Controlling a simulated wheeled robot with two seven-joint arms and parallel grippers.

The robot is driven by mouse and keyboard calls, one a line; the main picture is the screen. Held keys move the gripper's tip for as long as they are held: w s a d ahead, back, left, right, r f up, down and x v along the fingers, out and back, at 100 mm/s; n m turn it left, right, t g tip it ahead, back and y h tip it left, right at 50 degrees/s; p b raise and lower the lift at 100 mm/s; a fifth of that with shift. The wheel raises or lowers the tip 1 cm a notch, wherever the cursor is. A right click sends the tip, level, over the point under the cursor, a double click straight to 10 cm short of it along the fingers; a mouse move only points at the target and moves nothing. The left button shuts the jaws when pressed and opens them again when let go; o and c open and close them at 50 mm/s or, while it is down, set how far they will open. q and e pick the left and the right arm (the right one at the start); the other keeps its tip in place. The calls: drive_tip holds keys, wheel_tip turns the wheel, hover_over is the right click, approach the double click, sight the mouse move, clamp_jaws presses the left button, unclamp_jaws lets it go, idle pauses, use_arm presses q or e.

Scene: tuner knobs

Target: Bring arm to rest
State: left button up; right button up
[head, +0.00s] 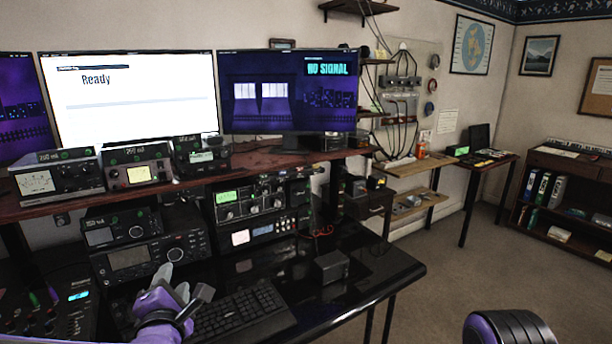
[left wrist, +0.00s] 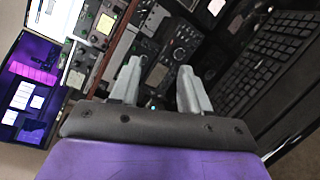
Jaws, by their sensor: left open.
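My left gripper (head: 172,284) is low at the left in the head view, with its purple wrist and pale grey fingers pointing up toward the radios. In the left wrist view its two fingers (left wrist: 158,85) stand apart with nothing between them, so it is open and empty. It is in front of a large radio with a round tuner knob (head: 175,255); I cannot tell whether a fingertip touches the radio. A purple and black part of my own body (head: 510,328) shows at the bottom right. My right gripper does not show.
A black keyboard (head: 240,312) lies just right of my left gripper on the glossy black desk (head: 375,270). A small dark box (head: 331,266) stands on the desk. Radios and monitors (head: 128,90) fill the shelf (head: 265,160) above. Open floor (head: 470,265) lies to the right.

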use_arm(q)
drive_tip(key=s+d+f+m+g+h, duration=0.1)
drive_tip(key=s+f+m+g+h, duration=0.15)
drive_tip(key=s+f+m, duration=0.8)
drive_tip(key=s+d+f+m+g+h, duration=0.1)
drive_tip(key=f+m+g, duration=0.25)
drive_tip(key=f, duration=1.35)
drive_tip(key=s+a+f+m+g+y, duration=0.1)
drive_tip(key=s+a+f+m+g, duration=0.1)
drive_tip(key=s+f, duration=0.4)
drive_tip(key=s+a+f+m+g+y, duration=0.1)
drive_tip(key=s+a+f+m+g, duration=0.2)
drive_tip(key=s, duration=1.1)
wheel_tip(320, 180, down, 4)
drive_tip(key=shift+a+r+m+g, duration=0.25)
drive_tip(key=shift+a+m+g, duration=0.05)
drive_tip(key=shift+a+g, duration=0.6)
